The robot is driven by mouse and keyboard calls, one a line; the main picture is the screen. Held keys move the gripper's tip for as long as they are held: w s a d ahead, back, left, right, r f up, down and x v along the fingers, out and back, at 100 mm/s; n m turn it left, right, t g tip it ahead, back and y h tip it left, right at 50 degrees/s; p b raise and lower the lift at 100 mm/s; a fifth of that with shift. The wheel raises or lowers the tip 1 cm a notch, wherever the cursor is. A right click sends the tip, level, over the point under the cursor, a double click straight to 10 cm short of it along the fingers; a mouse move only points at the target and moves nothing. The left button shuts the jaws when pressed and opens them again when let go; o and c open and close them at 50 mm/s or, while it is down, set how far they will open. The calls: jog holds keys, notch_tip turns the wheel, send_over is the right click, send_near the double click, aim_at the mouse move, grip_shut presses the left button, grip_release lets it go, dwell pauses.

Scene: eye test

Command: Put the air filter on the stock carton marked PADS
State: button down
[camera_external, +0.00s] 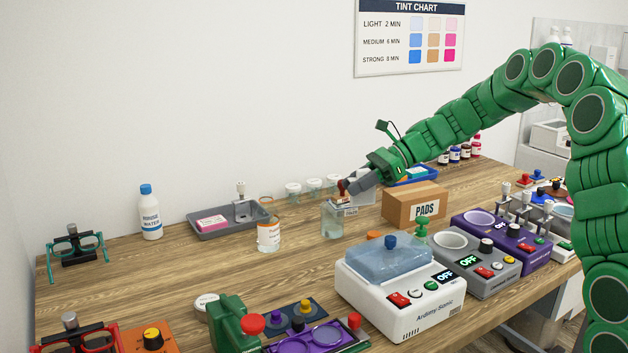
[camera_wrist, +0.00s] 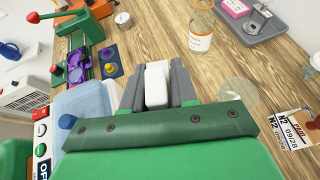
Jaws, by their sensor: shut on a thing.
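My gripper (camera_external: 350,188) is held above the bench, to the left of the carton marked PADS (camera_external: 398,211). In the wrist view my gripper (camera_wrist: 156,88) is shut on a small white block (camera_wrist: 157,84), which appears to be the air filter. The block lies between the two grey fingers. In the external view the block is too small and covered to make out clearly. The brown PADS carton stands closed on the bench, and the part of its top that shows looks bare. The carton cannot be made out in the wrist view.
A glass jar (camera_external: 332,224) stands just below my gripper. An orange-labelled jar (camera_external: 268,237) and a grey tray (camera_external: 205,234) are to the left. A white machine with a blue lid (camera_external: 388,262) stands in front. A blue tray (camera_external: 424,176) lies behind the carton.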

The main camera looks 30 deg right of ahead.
jog(key=s+d+r+m+t+h, duration=0.2)
jog(key=d+r+m+t, duration=0.15)
jog(key=d, duration=0.75)
jog(key=s+d+r+m+t+h, duration=0.1)
jog(key=s+d+r+m+t, duration=0.2)
jog(key=d, duration=0.9)
send_over(411, 190)
jog(key=shift+n+g, duration=0.25)
jog(key=shift+g, duration=0.1)
jog(key=shift+w+f, duration=0.15)
jog(key=shift+f, duration=5.65)
jog(key=shift+f, duration=0.1)
jog(key=c, duration=0.9)
grip_release()
